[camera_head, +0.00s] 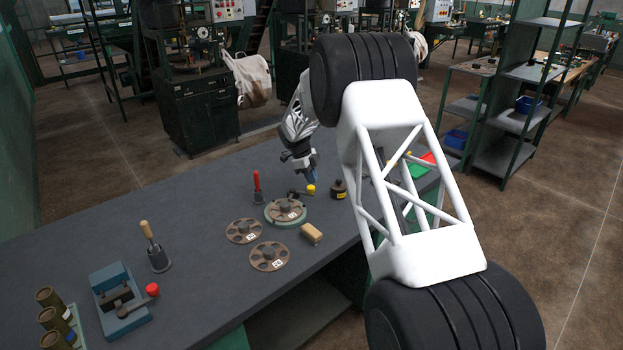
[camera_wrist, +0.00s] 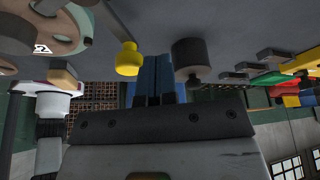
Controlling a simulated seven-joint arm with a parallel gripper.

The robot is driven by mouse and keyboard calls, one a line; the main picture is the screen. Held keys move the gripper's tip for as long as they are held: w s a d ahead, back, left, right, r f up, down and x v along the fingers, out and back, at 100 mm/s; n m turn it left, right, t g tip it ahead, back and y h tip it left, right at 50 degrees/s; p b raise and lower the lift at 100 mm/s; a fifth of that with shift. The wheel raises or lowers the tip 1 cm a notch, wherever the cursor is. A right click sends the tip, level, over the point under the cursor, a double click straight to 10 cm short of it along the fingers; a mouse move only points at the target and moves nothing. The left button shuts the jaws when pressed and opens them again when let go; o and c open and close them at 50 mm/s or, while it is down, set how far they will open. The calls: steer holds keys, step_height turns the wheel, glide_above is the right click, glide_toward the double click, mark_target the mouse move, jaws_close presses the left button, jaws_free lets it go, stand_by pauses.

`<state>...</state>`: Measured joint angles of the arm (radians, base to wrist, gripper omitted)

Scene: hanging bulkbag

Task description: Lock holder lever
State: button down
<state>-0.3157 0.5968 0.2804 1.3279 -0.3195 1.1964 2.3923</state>
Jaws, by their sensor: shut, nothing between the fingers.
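The round holder (camera_head: 287,212) is a pale green base on the table carrying a brown disc with holes. Its short lever ends in a yellow knob (camera_head: 311,190), at the holder's back right. My gripper (camera_head: 313,179) points down just above and behind the knob. In the wrist view my blue fingers (camera_wrist: 157,75) are together and empty, close beside the yellow knob (camera_wrist: 128,60). I cannot tell whether they touch it. Part of the disc (camera_wrist: 50,25) shows at the upper left of the wrist view.
A dark bottle (camera_head: 338,190) stands right of my gripper, and a red-handled tool (camera_head: 257,188) left of the holder. A blue fixture (camera_head: 122,303) is at the front left.

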steer(key=shift+w, duration=0.55)
steer(key=w, duration=0.2)
steer(key=shift+w, duration=0.35)
steer(key=w+r, duration=0.3)
steer(key=r, duration=0.6)
steer(key=shift+w+r, duration=0.15)
steer(key=shift+w, duration=0.15)
steer(key=shift+d+r, duration=0.1)
